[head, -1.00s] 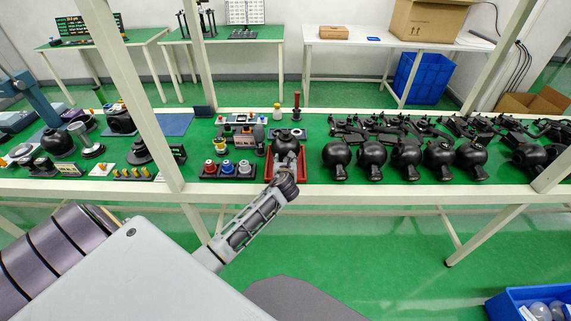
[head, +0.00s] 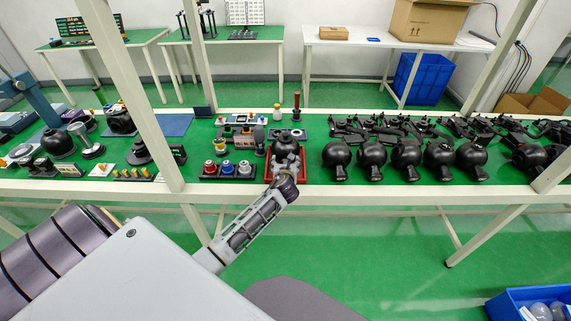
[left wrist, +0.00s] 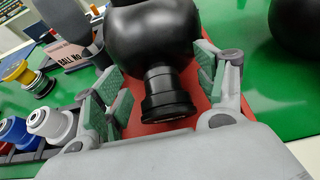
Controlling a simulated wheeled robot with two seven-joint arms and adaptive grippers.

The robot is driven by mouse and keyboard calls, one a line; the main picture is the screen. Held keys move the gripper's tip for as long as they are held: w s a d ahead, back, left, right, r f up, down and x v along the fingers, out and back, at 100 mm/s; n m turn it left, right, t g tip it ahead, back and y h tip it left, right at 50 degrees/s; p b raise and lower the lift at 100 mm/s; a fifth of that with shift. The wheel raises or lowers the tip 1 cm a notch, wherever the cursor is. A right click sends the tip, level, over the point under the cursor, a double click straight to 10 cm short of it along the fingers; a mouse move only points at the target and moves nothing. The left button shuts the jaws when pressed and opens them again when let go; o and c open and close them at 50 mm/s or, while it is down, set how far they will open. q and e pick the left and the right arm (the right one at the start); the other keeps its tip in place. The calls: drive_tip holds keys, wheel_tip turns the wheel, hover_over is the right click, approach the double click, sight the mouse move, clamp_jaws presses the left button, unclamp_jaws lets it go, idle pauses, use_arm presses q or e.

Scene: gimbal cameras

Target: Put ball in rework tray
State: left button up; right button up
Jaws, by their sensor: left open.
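A black ball (head: 285,142) with a short lens neck sits in the red tray (head: 303,166) at the front of the bench. In the left wrist view the ball (left wrist: 150,35) fills the top middle, with its neck (left wrist: 165,95) pointing toward me over the red tray floor (left wrist: 143,126). My left gripper (head: 286,163) reaches over the tray's near side. Its fingers are open (left wrist: 160,90), one on each side of the neck, with visible gaps. The ball's underside is hidden. My right gripper is not in view.
Several similar black balls (head: 372,158) stand in a row right of the tray. A dark rack with coloured-topped parts (head: 228,170) stands close on its left. Black bracket parts (head: 390,128) lie behind the row. A frame post (head: 140,90) rises at left.

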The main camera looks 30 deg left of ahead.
use_arm(q)
drive_tip(key=shift+s+r, duration=0.15)
drive_tip(key=shift+v, duration=0.95)
drive_tip(key=v, duration=0.4)
drive_tip(key=shift+d+p, duration=0.1)
drive_tip(key=shift+p, duration=0.2)
drive_tip(key=v, duration=0.4)
drive_tip(key=shift+v, duration=0.85)
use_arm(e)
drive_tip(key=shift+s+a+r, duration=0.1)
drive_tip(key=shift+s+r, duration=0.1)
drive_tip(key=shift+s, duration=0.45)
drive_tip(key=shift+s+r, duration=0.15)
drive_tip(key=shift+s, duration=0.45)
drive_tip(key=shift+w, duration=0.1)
